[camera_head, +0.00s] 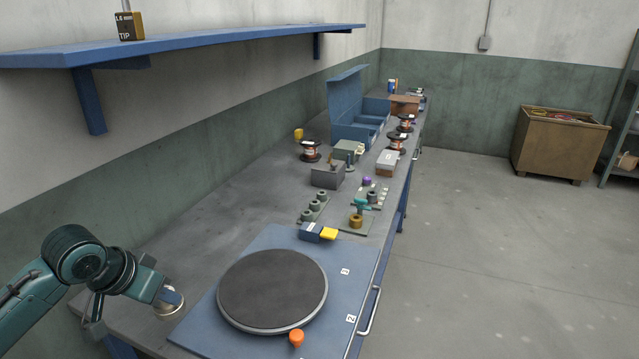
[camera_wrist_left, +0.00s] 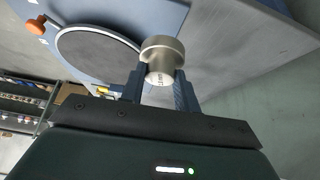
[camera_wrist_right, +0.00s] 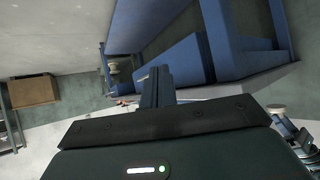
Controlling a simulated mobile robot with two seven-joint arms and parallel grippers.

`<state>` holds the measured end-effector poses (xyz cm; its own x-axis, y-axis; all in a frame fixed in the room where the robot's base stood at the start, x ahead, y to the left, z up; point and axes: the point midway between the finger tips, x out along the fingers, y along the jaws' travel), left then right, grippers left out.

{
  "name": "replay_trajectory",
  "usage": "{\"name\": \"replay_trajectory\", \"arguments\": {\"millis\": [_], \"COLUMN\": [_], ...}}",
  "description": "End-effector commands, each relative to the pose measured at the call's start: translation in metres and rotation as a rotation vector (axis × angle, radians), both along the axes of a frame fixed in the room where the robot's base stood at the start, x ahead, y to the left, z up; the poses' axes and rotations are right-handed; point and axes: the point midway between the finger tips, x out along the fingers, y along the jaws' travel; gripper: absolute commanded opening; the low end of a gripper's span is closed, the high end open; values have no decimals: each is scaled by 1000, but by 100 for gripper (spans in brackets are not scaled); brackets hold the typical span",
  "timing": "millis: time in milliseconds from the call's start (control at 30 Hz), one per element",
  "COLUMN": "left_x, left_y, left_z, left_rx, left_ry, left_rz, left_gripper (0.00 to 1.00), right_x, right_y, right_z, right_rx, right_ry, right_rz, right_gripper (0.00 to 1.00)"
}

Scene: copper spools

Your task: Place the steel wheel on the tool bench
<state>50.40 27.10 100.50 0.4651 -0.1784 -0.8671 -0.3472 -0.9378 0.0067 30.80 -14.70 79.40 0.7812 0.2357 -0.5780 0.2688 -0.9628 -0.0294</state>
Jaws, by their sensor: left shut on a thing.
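The steel wheel (camera_wrist_left: 161,50) is a pale metal spool shape with small dark lettering on its hub. My left gripper (camera_wrist_left: 160,82) is shut on it, with one finger on each side of the hub. In the head view the wheel (camera_head: 168,304) shows at the left gripper (camera_head: 166,294), over the near left part of the grey tool bench (camera_head: 205,215). I cannot tell whether the wheel touches the bench. My right gripper (camera_wrist_right: 158,82) has its fingers together and looks empty, near blue framework; it is not visible in the head view.
A blue plate with a dark turntable (camera_head: 272,288) and an orange knob (camera_head: 296,338) lies right of the wheel. Beyond stand a blue and yellow block (camera_head: 318,232), small fixtures, copper spools (camera_head: 310,151) and a blue case (camera_head: 352,115). A blue shelf (camera_head: 200,43) overhangs the bench. Bare bench lies behind the plate.

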Motion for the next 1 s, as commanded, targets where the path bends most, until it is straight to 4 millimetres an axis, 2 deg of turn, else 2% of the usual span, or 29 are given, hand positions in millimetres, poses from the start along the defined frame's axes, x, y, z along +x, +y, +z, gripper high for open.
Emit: {"name": "replay_trajectory", "arguments": {"millis": [33, 100, 200, 400, 667, 900, 1000], "left_x": [17, 36, 55, 74, 76, 75, 75], "left_y": [16, 35, 57, 83, 88, 87, 87], "left_z": [-8, -8, -7, -3, -4, -40, -51], "left_rx": [-3, -5, -4, -2, 3, 1, 2], "left_ry": [-3, -6, -6, -4, -2, 3, 0], "left_rz": [-40, -113, -196, -280, -299, -297, -298], "left_gripper": [5, 5, 5, 5, 5, 5, 5], "right_x": [0, 0, -1, -4, -3, -2, -1], "right_y": [2, 5, 9, 12, 13, 12, 12], "right_z": [-8, -10, -11, -10, -5, -4, -4], "right_rx": [2, 6, 16, 25, 28, 27, 26], "right_ry": [-8, -19, -28, -36, -45, -48, -46], "right_rz": [8, 18, 28, 31, 33, 32, 31], "right_gripper": [0, 0, 0, 0, 0, 0, 0]}}
